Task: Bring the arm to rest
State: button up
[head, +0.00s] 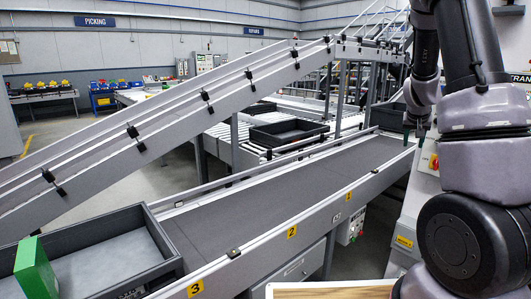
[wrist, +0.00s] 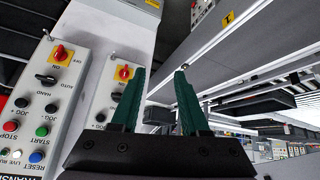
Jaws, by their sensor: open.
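My gripper (wrist: 160,72) shows in the wrist view with its two dark green fingers apart and nothing between them. In the head view my arm fills the right side, bent, and its wrist hangs down beside the far right end of the conveyor. Only a small dark green part of the gripper (head: 407,132) shows there, and its fingertips are hard to make out. A control panel (wrist: 28,115) with a red-and-yellow switch and several buttons appears upside down left of the fingers in the wrist view.
A grey conveyor belt (head: 270,190) crosses the middle. A dark tray (head: 160,240) at lower left holds a green box (head: 35,268). A sloped rail (head: 180,125) rises behind. A light wooden surface (head: 330,291) shows at the bottom edge. The grey floor (head: 75,160) is open at left.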

jog(key=s+a+r+t+y, duration=0.1)
jog(key=s+a+r+y, duration=0.15)
jog(key=a+r, duration=0.2)
jog(key=s+a+r+y, duration=0.1)
jog(key=s+a+r, duration=0.25)
jog(key=a, duration=0.25)
jog(key=s+a+r+y, duration=0.1)
jog(key=s+a+r, duration=0.4)
jog(key=s+a, duration=0.3)
jog(key=s+a+r+n+y, duration=0.1)
jog(key=s+a+r, duration=0.4)
jog(key=s, duration=1)
jog(key=a, duration=0.2)
jog(key=shift+a+r+n+y, duration=0.15)
jog(key=shift+a+n+y, duration=0.15)
jog(key=shift+a+y, duration=0.05)
